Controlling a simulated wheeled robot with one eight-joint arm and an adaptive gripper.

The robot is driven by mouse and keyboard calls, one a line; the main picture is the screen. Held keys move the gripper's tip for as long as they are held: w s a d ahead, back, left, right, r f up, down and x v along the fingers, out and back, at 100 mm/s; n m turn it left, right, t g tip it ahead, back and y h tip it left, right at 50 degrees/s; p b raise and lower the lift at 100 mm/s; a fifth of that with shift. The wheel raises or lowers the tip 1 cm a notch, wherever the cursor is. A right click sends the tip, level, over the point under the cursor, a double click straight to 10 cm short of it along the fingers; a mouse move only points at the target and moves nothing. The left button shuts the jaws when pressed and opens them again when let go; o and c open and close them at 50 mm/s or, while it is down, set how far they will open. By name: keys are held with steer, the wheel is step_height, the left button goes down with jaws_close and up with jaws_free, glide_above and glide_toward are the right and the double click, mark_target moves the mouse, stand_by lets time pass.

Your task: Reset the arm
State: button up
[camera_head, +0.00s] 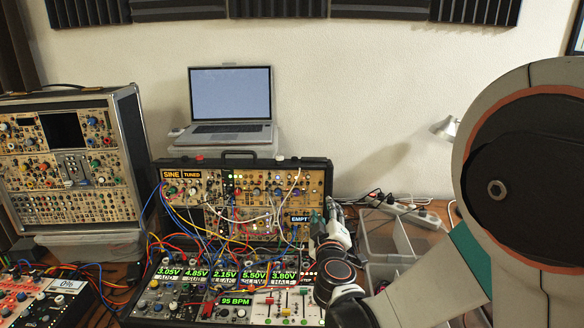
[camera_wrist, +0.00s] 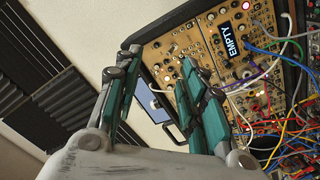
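My gripper (camera_head: 325,213) is in front of the right end of the upright panel of the centre synth case (camera_head: 262,184), near its EMPTY display (camera_head: 300,218). In the wrist view my gripper (camera_wrist: 161,62) shows two teal-padded fingers spread apart with nothing between them. The synth case's panel (camera_wrist: 200,42) lies beyond the right finger there, with the EMPTY display (camera_wrist: 231,40) further right. I cannot tell from these frames whether a fingertip touches the panel. My arm fills the right side of the head view.
A laptop (camera_head: 231,102) stands open behind the case. A taller synth case (camera_head: 70,165) is at the left. Clear plastic bins (camera_head: 385,240) and a power strip (camera_head: 412,214) are close to my arm at the right. Patch cables (camera_head: 205,235) loop across the centre case.

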steer(key=s+d+r+m+g+h, duration=0.3)
steer(key=s+d+m+g, duration=0.3)
steer(key=s+d, duration=0.7)
steer(key=s+a+f+m+g+y, duration=0.1)
steer(key=s+f+g+y, duration=0.1)
steer(key=s, duration=0.7)
steer(key=s+a+f+m+g+y, duration=0.1)
steer(key=s+a+f+g+y, duration=0.1)
steer(key=s, duration=0.6)
steer(key=shift+s+a+f+m, duration=0.15)
steer(key=shift+s+f+m, duration=0.15)
steer(key=shift+s, duration=0.1)
